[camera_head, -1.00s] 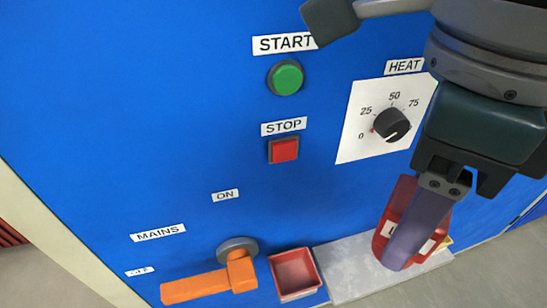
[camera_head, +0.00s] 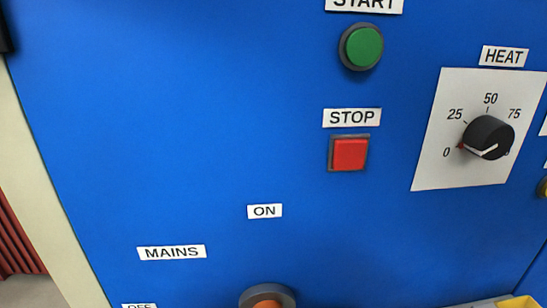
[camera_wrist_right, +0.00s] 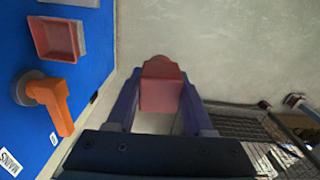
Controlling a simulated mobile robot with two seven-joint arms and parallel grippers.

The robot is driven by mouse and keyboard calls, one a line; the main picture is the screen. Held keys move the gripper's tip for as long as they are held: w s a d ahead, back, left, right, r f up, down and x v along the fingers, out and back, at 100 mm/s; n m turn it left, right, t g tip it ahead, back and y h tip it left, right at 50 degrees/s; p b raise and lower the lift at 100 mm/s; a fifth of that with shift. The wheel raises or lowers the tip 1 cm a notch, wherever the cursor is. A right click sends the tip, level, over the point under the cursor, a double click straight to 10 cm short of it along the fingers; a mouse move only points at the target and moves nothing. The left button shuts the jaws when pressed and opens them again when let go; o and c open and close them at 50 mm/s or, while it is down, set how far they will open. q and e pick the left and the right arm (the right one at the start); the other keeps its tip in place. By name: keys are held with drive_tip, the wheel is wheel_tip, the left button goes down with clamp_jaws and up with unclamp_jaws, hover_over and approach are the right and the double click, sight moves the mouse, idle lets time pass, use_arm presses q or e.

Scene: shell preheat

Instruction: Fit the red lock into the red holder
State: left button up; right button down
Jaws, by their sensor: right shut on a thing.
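The red lock (camera_wrist_right: 161,92) is between the two purple fingers of my right gripper (camera_wrist_right: 160,84) in the right wrist view. The gripper is shut on it and holds it clear of the panel, over the grey floor. The red holder (camera_wrist_right: 57,38), an open box on the blue panel, is at the upper left of that view, apart from the lock. The head view shows neither the lock, the holder nor my right gripper. My left gripper is not identifiable in either view.
The blue panel (camera_head: 220,110) carries a green START button (camera_head: 361,47), a red STOP button (camera_head: 348,154) and a black HEAT knob (camera_head: 488,137). The orange MAINS handle (camera_wrist_right: 46,100) juts out near the holder. A dark mesh surface (camera_wrist_right: 245,130) lies at lower right.

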drive_tip(key=shift+f+m, duration=0.2)
drive_tip(key=shift+m, duration=0.1)
drive_tip(key=w+b, duration=0.4)
drive_tip(key=w, duration=1.5)
drive_tip(key=f, duration=0.2)
drive_tip(key=f+b, duration=0.1)
drive_tip(key=f, duration=0.1)
drive_tip(key=f+b, duration=0.1)
drive_tip(key=f, duration=0.2)
drive_tip(key=shift+w+a+f, duration=0.1)
drive_tip(key=shift+w+a, duration=0.2)
drive_tip(key=shift+a, duration=0.1)
drive_tip(key=shift+w, duration=0.1)
